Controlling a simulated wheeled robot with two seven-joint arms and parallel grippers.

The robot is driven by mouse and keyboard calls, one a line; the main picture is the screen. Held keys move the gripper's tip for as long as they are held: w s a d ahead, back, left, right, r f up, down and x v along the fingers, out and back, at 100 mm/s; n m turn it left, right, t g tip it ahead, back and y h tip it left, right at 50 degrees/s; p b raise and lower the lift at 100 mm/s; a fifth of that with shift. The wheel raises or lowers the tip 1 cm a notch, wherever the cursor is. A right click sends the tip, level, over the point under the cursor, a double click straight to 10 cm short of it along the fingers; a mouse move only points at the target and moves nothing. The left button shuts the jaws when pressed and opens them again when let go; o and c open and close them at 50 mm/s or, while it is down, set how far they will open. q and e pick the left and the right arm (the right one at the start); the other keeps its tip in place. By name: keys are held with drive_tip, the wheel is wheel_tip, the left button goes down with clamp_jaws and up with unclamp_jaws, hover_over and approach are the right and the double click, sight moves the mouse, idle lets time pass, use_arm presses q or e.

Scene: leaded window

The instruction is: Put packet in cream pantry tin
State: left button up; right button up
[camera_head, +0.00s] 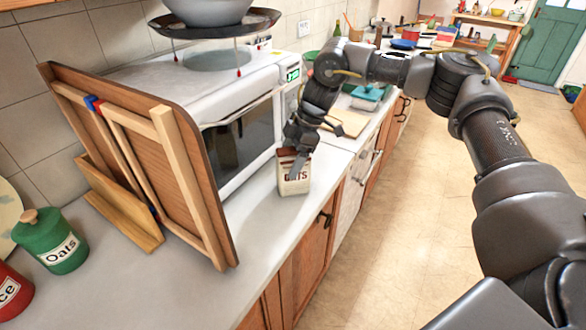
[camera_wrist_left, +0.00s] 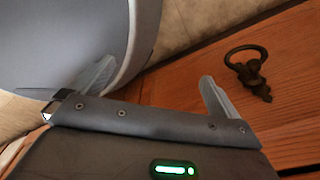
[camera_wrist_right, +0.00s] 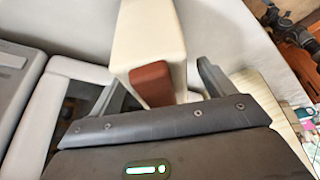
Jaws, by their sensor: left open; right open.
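The packet (camera_head: 293,184), cream with a brown top and dark lettering reading "OATS", stands upright on the worktop in front of the white microwave. My right gripper (camera_head: 297,147) is above it, pointing down, with its fingers around the packet's top. In the right wrist view the packet (camera_wrist_right: 150,40) shows as a cream box with a brown patch, lying between the open fingers (camera_wrist_right: 158,90); contact cannot be told. I cannot make out a cream pantry tin in any view. My left gripper (camera_wrist_left: 155,85) is open and empty, near a wooden cupboard front.
A wooden stand with a board (camera_head: 165,170) rises left of the packet. The microwave (camera_head: 235,120) is behind it. A green Oats tin (camera_head: 52,245) and a red tin (camera_head: 12,292) stand at left. A ring handle (camera_wrist_left: 248,68) is beside my left gripper. The front worktop is clear.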

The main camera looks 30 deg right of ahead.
sight(289, 149)
use_arm(q)
drive_tip(key=shift+s, duration=0.1)
use_arm(e)
drive_tip(key=shift+c, duration=0.4)
drive_tip(key=shift+w, duration=0.1)
drive_tip(key=c, duration=1.3)
drive_tip(key=shift+c, duration=0.2)
drive_tip(key=shift+r+b, duration=0.3)
drive_tip(key=shift+r, duration=0.25)
wheel_tip(289, 149, up, 2)
drive_tip(key=shift+r+b, duration=0.15)
drive_tip(key=shift+b, duration=0.35)
use_arm(q)
drive_tip(key=f+b, duration=0.1)
drive_tip(key=a+f, duration=0.1)
drive_tip(key=f+b, duration=0.1)
drive_tip(key=f, duration=0.1)
drive_tip(key=shift+w+a+f+b, duration=0.1)
drive_tip(key=shift+w+a+b, duration=0.1)
drive_tip(key=shift+a+b, duration=0.15)
use_arm(e)
drive_tip(key=s+a+r, duration=0.1)
drive_tip(key=s+r, duration=0.8)
drive_tip(key=s, duration=0.5)
drive_tip(key=shift+r, duration=0.3)
use_arm(q)
drive_tip(key=shift+d, duration=0.1)
